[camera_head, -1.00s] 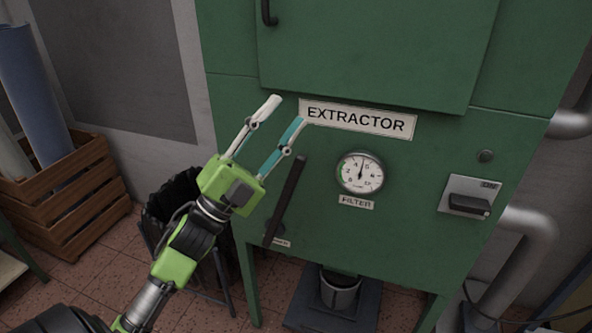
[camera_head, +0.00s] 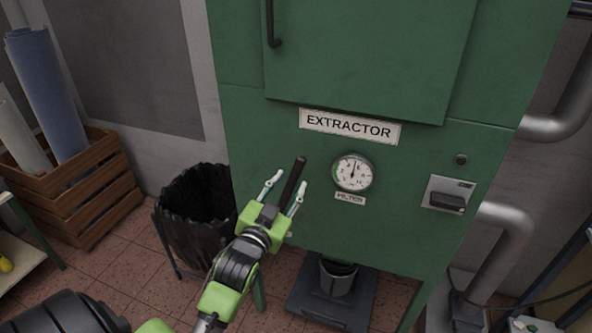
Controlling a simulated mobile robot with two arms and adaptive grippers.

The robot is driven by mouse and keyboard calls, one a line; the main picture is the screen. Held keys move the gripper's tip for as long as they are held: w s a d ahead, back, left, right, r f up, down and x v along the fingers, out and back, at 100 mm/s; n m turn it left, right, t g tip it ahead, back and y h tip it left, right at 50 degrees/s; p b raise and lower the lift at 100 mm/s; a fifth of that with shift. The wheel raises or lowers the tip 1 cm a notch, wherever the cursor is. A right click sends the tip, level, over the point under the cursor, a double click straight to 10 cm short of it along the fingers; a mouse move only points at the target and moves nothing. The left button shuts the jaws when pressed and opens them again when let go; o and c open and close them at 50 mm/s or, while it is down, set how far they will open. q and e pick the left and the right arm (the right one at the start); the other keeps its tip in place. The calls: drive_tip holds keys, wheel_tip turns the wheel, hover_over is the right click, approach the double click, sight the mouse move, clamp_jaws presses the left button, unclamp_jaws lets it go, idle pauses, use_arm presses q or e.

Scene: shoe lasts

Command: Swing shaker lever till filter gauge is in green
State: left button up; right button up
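The shaker lever is a dark bar (camera_head: 293,179) on the front of the green extractor cabinet, tilted with its top to the right. Its lower end is hidden behind my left gripper. My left gripper (camera_head: 286,181) is open, its two fingers on either side of the lever in the picture. I cannot tell whether they touch it. The filter gauge (camera_head: 352,173) is a round white dial to the right of the lever. Its needle points about straight up, and the green band is at the dial's left side, apart from the needle. My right gripper is out of view.
A black-lined bin (camera_head: 196,222) stands left of the cabinet. A wooden crate (camera_head: 78,200) with rolls is farther left. A switch box (camera_head: 447,195) is on the cabinet's right side, and a grey pot (camera_head: 338,280) stands below. Pipes run at the right.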

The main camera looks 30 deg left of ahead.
sight(294, 175)
use_arm(q)
drive_tip(key=shift+p+x, duration=0.3)
drive_tip(key=shift+x, duration=2.5)
drive_tip(key=shift+a, duration=0.1)
clamp_jaws()
